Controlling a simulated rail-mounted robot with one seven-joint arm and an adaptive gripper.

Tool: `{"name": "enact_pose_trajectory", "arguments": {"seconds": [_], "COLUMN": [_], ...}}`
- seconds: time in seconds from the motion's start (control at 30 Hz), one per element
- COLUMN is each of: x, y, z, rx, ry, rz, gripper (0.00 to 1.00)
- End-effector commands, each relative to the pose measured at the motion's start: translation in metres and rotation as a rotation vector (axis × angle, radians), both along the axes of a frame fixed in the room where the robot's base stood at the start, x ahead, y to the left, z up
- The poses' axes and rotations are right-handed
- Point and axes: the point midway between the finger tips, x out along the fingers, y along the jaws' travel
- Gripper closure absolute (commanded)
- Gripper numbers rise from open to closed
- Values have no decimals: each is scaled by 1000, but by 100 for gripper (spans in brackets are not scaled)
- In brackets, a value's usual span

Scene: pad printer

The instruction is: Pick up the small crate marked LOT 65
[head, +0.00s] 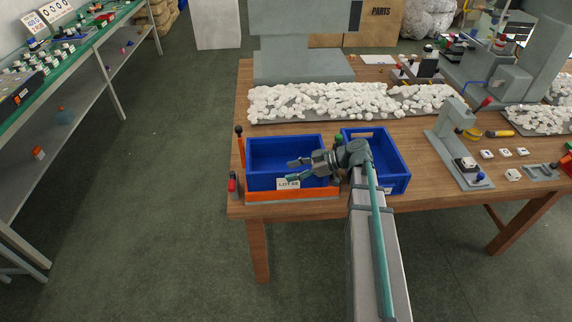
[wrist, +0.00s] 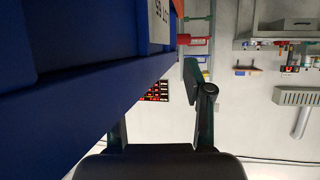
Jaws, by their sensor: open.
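A blue crate (head: 262,180) sits in an orange-edged holder at the table's front left. Its front bears a white label (head: 288,184) that starts with LOT 6; the last digit is hard to read. The label also shows in the wrist view (wrist: 158,20), turned on its side. My gripper (head: 292,170) is open and empty at the crate's right front, its fingers pointing left, one above the other in the picture. In the wrist view the crate's blue wall (wrist: 90,105) fills the left and hides part of one finger; contact cannot be told.
A second blue crate (head: 393,165) stands right beside it, behind my wrist, partly hidden. A dark-knobbed post (head: 240,145) and a red-topped item (head: 232,183) stand at the left crate's side. A tray of white parts (head: 330,100) lies behind. A grey press (head: 452,145) stands to the right.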

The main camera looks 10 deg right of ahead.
Motion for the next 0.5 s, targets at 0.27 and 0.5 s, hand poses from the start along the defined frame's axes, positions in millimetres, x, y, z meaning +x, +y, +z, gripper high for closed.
{"name": "enact_pose_trajectory", "arguments": {"seconds": [0.27, 0.5], "x": [6, 6], "y": [17, 17], "z": [-9, -9], "rx": [0, 0], "ry": [0, 0], "rz": [-1, -1], "gripper": [49, 61]}}
